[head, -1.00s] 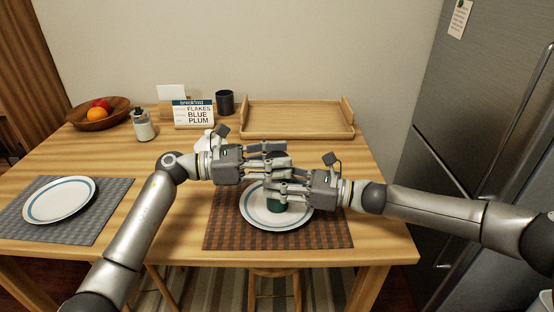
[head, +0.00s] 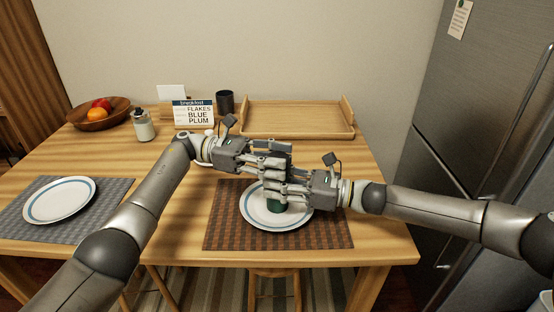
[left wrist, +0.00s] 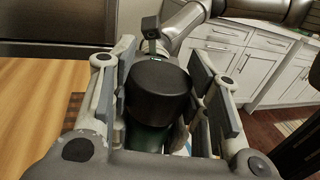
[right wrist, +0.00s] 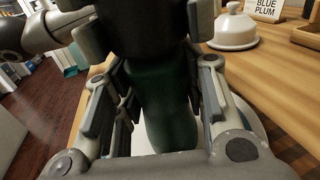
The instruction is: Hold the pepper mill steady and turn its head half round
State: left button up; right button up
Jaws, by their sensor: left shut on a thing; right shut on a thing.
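The pepper mill stands upright over the blue-rimmed plate (head: 258,216); I cannot tell whether its base touches the plate. In the head view only the lower green body (head: 276,207) shows below my grippers. My left gripper (head: 279,157) is shut on the mill's black head (left wrist: 160,88), which sits between its fingers in the left wrist view. My right gripper (head: 284,187), just below, is shut on the green body, which fills the middle of the right wrist view (right wrist: 167,105). The join between head and body is mostly hidden by the fingers.
The plate lies on a brown woven placemat (head: 225,236). A wooden tray (head: 296,134), a dark mug (head: 225,103), a breakfast sign (head: 193,115), a shaker jar (head: 143,127) and a fruit bowl (head: 82,118) stand further back. A white domed dish (right wrist: 233,32) is nearby. A second plate (head: 60,200) lies left.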

pick_arm(q)
jog(key=shift+f, duration=0.15)
dwell(0.3)
jog(key=o, duration=1)
jog(key=shift+o, duration=0.2)
jog(key=v, duration=0.7)
jog(key=shift+a, duration=0.2)
